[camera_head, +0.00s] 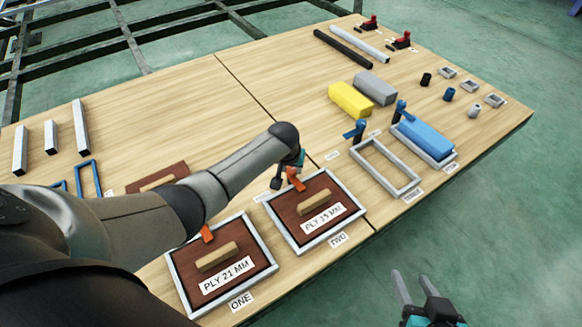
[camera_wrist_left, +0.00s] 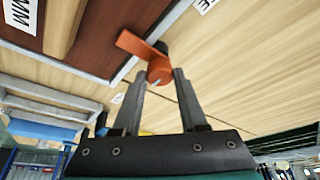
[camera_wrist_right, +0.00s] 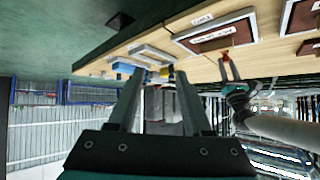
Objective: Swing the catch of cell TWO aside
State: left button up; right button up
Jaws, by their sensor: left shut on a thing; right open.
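Cell TWO (camera_head: 340,236) is a grey frame holding a brown panel marked PLY 15 MM with a wooden handle (camera_head: 314,202). Its orange catch (camera_head: 294,179) sits at the frame's far edge. In the left wrist view the catch (camera_wrist_left: 145,50) has its arm reaching over the brown panel. My left gripper (camera_head: 287,182) is shut on the catch's round end, its fingertips (camera_wrist_left: 160,80) on either side. The right wrist view also shows the catch (camera_wrist_right: 226,56) at the left gripper. My right gripper (camera_head: 416,280) is open and empty, off the table's front edge above the floor.
Cell ONE (camera_head: 272,266), with a PLY 21 MM panel and orange catch (camera_head: 207,234), lies left under my left arm. To the right are an empty frame (camera_head: 407,190), a framed blue block (camera_head: 425,138), a yellow block (camera_head: 350,99) and a grey block (camera_head: 375,88).

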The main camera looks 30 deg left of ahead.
pick_arm(q)
grip_shut()
